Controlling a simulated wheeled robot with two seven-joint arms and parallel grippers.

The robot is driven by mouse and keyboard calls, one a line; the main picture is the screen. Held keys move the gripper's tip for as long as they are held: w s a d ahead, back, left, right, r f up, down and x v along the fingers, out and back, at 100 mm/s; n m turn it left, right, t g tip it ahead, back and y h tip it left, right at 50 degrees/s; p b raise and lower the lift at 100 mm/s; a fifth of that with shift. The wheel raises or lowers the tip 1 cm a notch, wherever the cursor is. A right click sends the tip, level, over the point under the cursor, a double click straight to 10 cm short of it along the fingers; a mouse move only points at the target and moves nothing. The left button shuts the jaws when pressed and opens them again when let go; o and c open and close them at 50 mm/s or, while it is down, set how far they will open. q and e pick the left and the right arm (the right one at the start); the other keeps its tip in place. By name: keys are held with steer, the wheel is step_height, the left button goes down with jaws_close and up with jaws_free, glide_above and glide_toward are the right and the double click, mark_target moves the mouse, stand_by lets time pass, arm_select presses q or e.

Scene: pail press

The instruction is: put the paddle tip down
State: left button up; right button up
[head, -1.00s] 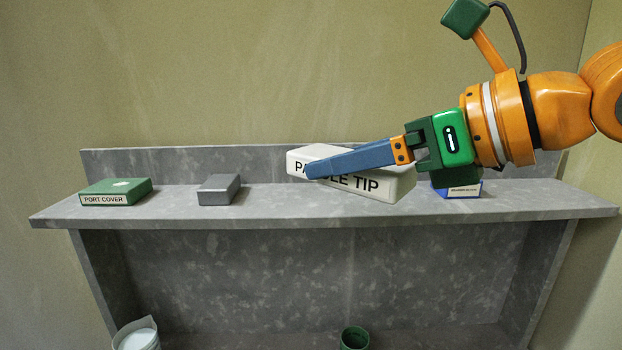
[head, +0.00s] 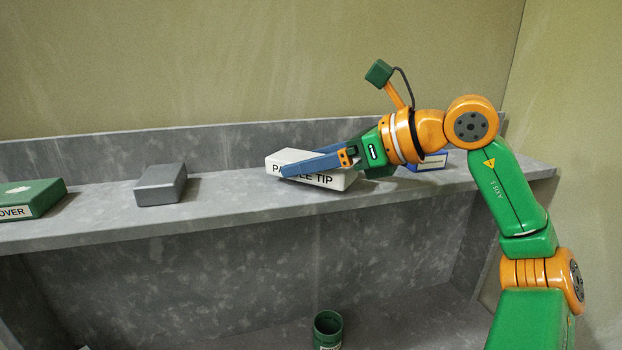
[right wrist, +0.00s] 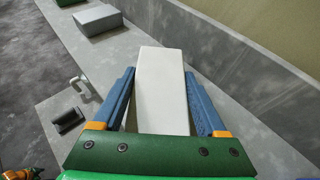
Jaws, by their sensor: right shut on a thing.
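The paddle tip is a white box with black lettering (head: 335,181), at the middle of the grey shelf in the head view. My right gripper (head: 284,170) comes from the right, its blue fingers along the box's sides and partly covering the label. The right wrist view shows the white box (right wrist: 162,88) between both fingers, which are shut on it. The box looks slightly tilted and close over the shelf top; I cannot tell whether its underside touches. My left gripper is not in view.
On the shelf (head: 230,205), a grey block (head: 161,186) and a green port cover box (head: 30,200) stand to the left. A blue, white-labelled box (head: 433,161) is behind my right arm. A green cup (head: 327,330) stands below. Shelf between grey block and paddle tip is clear.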

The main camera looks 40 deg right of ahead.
steer(key=shift+s+f, duration=0.15)
steer(key=shift+f, duration=0.6)
steer(key=shift+s+d+r, duration=0.2)
steer(key=shift+s+d, duration=0.05)
steer(key=shift+s, duration=0.05)
steer(key=shift+w+f, duration=0.1)
steer(key=shift+f, duration=0.15)
steer(key=o, duration=1.6)
steer(key=shift+w+a+r, duration=0.1)
steer(key=shift+a, duration=0.05)
steer(key=shift+c, duration=0.2)
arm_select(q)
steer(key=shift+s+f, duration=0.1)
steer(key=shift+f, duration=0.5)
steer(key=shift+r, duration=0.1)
arm_select(e)
steer(key=shift+r, duration=0.1)
steer(key=b+v, duration=0.1)
steer(key=v, duration=0.2)
steer(key=shift+s+d+b, duration=0.25)
steer(key=shift+s+b, duration=0.1)
steer(key=shift+s, duration=0.05)
arm_select(q)
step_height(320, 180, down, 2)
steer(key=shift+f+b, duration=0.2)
steer(key=shift+b, duration=0.15)
arm_select(e)
steer(key=v, duration=0.8)
steer(key=shift+s+r, duration=0.15)
steer(key=shift+s, duration=0.05)
